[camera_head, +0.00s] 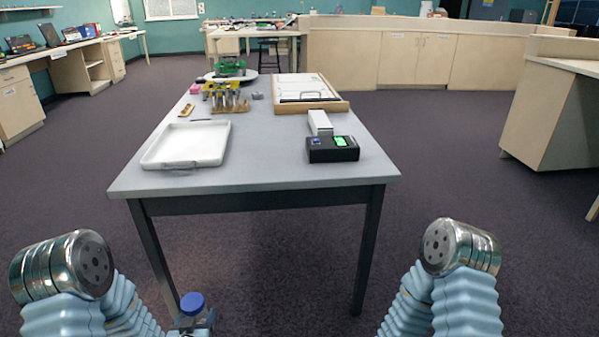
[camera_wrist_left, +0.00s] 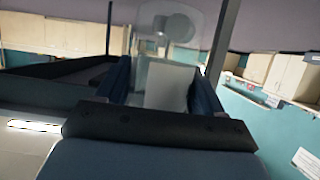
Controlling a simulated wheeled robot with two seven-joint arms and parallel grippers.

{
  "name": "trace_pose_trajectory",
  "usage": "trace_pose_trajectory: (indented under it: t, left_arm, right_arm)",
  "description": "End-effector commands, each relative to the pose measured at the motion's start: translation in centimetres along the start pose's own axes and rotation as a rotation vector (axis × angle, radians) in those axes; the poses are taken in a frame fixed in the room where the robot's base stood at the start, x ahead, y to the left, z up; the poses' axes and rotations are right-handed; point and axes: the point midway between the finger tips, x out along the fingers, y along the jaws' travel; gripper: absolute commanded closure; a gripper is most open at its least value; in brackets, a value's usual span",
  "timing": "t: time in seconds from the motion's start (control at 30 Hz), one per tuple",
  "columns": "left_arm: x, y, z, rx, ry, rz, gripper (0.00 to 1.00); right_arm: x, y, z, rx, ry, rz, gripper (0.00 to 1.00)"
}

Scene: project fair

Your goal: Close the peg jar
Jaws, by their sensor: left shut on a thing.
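A round blue lid (camera_head: 192,302) shows at the bottom edge of the head view, directly above my left gripper (camera_head: 194,322). In the left wrist view, my left gripper (camera_wrist_left: 160,85) is shut on a clear, see-through body with a pale block-like patch, which looks like the peg jar (camera_wrist_left: 165,50). It is held in front of the table, clear of the tabletop. Whether the lid is seated tight cannot be told, and the jar's lower part is out of the head view. My right gripper is outside the frame.
A grey table (camera_head: 250,180) stands ahead. It bears a white tray (camera_head: 187,145), a black device with a green screen (camera_head: 333,149), a wood-framed board (camera_head: 309,107) and a stand with pegs (camera_head: 226,103). The table's front left, between edge and tray, is bare. Dark carpet surrounds it.

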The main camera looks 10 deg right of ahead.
Motion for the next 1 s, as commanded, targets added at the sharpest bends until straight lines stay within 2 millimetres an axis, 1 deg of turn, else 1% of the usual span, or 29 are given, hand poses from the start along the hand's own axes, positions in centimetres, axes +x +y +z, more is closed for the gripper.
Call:
trace_pose_trajectory:
  t: [0.3,0.33,0.47,0.5,0.57,0.6,0.63,0.77,0.87,0.9,0.97,1.0]
  left_arm:
    - [0.0,0.0,0.0,0.000,0.001,0.000,1.00]
    - [0.0,0.0,0.0,0.000,0.001,0.000,1.00]
    - [0.4,0.0,-0.2,0.000,0.004,0.000,1.00]
    - [0.8,0.0,-0.4,0.000,0.005,0.001,1.00]
    - [1.6,0.0,-0.7,0.000,0.007,0.004,1.00]
    - [2.2,0.1,-1.1,0.001,0.008,0.006,1.00]
    - [2.8,0.0,-1.5,0.003,0.009,0.007,1.00]
    - [5.8,0.1,-3.9,0.007,0.012,0.021,1.00]
    - [7.9,0.0,-6.7,0.014,0.014,0.037,1.00]
    - [8.6,-0.1,-8.0,0.018,0.015,0.046,1.00]
    - [9.4,-0.1,-10.1,0.023,0.016,0.061,1.00]
    - [9.8,-0.1,-11.6,0.030,0.016,0.075,1.00]
  right_arm:
    - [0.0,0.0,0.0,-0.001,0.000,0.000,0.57]
    - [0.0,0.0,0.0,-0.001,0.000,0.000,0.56]
    - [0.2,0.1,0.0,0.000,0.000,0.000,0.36]
    - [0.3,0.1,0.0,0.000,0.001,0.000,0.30]
    - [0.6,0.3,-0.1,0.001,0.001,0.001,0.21]
    - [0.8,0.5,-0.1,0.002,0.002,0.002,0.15]
    - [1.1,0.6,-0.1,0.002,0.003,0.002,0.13]
    - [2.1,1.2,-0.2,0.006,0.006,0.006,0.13]
    - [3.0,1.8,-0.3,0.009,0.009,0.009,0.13]
    - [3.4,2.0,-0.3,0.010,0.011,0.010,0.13]
    - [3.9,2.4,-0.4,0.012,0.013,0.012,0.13]
    - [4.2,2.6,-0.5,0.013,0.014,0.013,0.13]
